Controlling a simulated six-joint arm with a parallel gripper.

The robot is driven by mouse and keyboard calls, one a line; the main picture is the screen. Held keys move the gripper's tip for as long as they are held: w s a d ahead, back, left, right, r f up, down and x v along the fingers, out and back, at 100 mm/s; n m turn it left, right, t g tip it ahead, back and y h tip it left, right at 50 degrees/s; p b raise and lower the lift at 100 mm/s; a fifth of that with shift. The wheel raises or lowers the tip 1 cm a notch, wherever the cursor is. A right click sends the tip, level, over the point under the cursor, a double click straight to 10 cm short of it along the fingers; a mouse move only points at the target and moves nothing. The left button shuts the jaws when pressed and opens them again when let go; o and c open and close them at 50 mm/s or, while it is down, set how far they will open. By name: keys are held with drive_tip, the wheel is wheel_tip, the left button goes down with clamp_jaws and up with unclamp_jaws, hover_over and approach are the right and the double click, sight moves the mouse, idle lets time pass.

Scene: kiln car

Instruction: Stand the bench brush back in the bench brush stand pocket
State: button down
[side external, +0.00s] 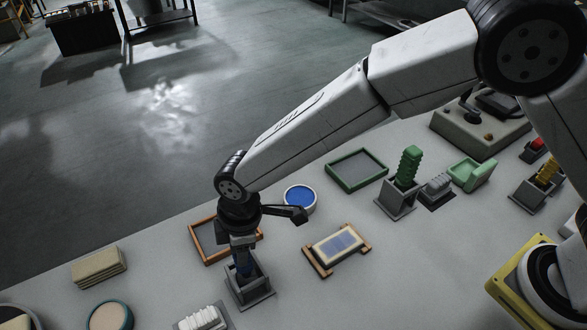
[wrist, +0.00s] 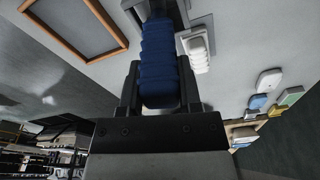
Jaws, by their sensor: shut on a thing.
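My gripper (side external: 241,253) points down at the front of the table and is shut on a blue ribbed handle, which I take to be the bench brush (side external: 244,266). In the wrist view the blue handle (wrist: 160,60) lies between my two fingers (wrist: 158,88). Directly below is a grey open-topped stand (side external: 262,291) on a flat base, which I take to be the bench brush stand. The blue handle looks upright and its lower end is at or inside the stand's pocket. The stand's walls and my fingers hide how deep it sits.
A white ribbed item (side external: 203,319) lies close in front of the stand. A wooden-framed tray (side external: 207,250) is behind it, and a wooden frame with a blue panel (side external: 338,246) is to the right. A second grey stand (side external: 397,200) holds a green ribbed handle (side external: 409,166).

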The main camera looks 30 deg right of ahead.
drive_tip(key=shift+c, duration=1)
unclamp_jaws()
drive_tip(key=shift+r, duration=0.15)
drive_tip(key=shift+d+r, duration=0.15)
drive_tip(key=shift+r, duration=0.95)
drive_tip(key=shift+r, duration=0.3)
drive_tip(key=shift+d+r, duration=0.1)
drive_tip(key=shift+r, duration=0.3)
drive_tip(key=shift+r, duration=0.3)
drive_tip(key=shift+s+d+r, duration=0.1)
drive_tip(key=shift+r, duration=0.6)
